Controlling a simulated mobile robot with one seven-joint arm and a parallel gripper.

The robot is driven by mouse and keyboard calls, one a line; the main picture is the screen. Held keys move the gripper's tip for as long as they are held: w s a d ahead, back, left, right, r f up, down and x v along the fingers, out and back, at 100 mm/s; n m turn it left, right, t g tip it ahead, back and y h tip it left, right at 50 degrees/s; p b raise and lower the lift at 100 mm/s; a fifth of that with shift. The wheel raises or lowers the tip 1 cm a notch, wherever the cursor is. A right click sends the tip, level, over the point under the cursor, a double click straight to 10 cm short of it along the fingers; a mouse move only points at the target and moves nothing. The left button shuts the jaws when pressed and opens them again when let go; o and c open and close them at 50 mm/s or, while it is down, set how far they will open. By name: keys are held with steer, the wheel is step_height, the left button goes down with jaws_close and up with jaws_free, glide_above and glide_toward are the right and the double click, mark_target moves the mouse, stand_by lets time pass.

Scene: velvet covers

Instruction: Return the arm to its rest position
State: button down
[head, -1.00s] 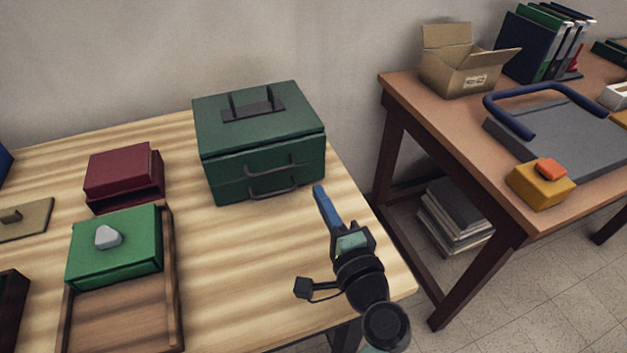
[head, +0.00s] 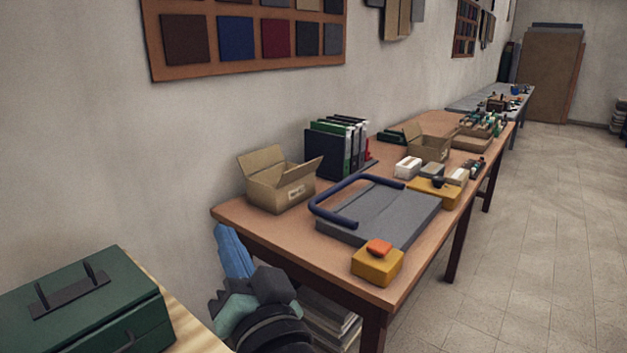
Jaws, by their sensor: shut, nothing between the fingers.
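My gripper (head: 233,250) shows at the lower left of the head view, with its blue fingers together, pointing up and holding nothing. It appears in front of the gap between the light wooden table and the brown table. The black wrist and part of my arm show below it, cut off by the bottom edge. The green case (head: 95,300) with dark handles stands on the light wooden table (head: 195,330), to the left of the gripper and apart from it.
The brown table (head: 418,268) to the right carries an open cardboard box (head: 280,186), binders (head: 335,147), a grey board with a blue handle (head: 385,212) and a yellow block (head: 377,265). A swatch board (head: 160,70) hangs on the wall. Open floor (head: 540,270) lies right.

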steer(key=s+d+r+t+h, duration=0.3)
steer(key=s+d+r, duration=0.15)
steer(key=r, duration=0.45)
steer(key=s+d+r+n+t+h, duration=0.1)
steer(key=s+d+r+t+h, duration=0.3)
steer(key=r, duration=0.5)
steer(key=s+d+r+t+h, duration=0.25)
steer(key=s+r, duration=0.35)
steer(key=r, duration=0.3)
step_height(320, 180, up, 15)
steer(key=w+p, duration=0.1)
steer(key=p, duration=1.5)
steer(key=shift+w+a+p, duration=0.3)
steer(key=shift+w, duration=0.05)
steer(key=shift+r+t, duration=0.1)
steer(key=shift+t, duration=0.15)
